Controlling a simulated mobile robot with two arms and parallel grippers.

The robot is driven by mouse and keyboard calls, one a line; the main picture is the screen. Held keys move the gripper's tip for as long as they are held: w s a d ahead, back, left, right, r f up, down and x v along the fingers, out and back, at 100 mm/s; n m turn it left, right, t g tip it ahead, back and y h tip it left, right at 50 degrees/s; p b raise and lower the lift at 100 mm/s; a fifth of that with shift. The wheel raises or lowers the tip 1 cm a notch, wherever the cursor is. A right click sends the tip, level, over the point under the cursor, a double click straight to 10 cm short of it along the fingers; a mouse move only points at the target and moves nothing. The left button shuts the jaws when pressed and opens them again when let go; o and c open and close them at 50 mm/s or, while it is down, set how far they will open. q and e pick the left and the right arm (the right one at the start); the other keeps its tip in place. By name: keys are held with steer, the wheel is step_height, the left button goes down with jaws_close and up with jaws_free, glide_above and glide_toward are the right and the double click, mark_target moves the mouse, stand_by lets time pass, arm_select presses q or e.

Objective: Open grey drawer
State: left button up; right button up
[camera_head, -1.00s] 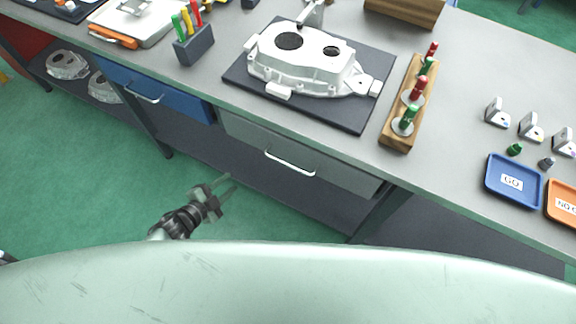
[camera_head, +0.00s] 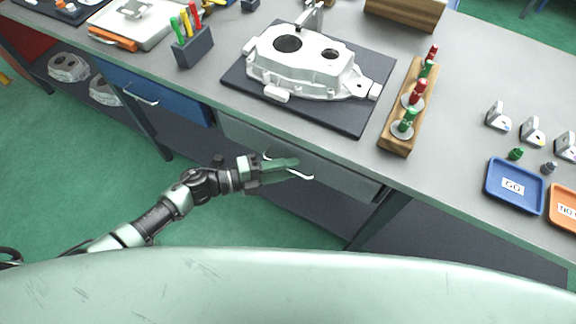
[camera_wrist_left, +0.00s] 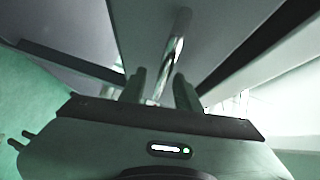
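The grey drawer (camera_head: 345,178) is under the workbench, right of the blue drawer, and looks closed. Its bright bar handle (camera_head: 306,176) is partly hidden behind my left gripper (camera_head: 292,164). In the left wrist view the handle (camera_wrist_left: 177,45) runs away from the camera, and its near end lies between the two fingers of my left gripper (camera_wrist_left: 160,88). The fingers are apart, with gaps visible beside the handle. I cannot tell whether either finger touches it. My right gripper is not in view.
The blue drawer (camera_head: 150,90) is left of the grey one. The workbench (camera_head: 470,90) carries a casting (camera_head: 300,65) on a dark mat, a wooden gauge rack (camera_head: 398,140) and a blue tray (camera_head: 514,185). A dark lower shelf (camera_head: 320,212) lies beneath the drawer. Green floor is clear in front.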

arm_select(q)
steer(key=shift+d, duration=0.1)
jaws_close()
steer(key=shift+f, duration=0.1)
stand_by(1.3)
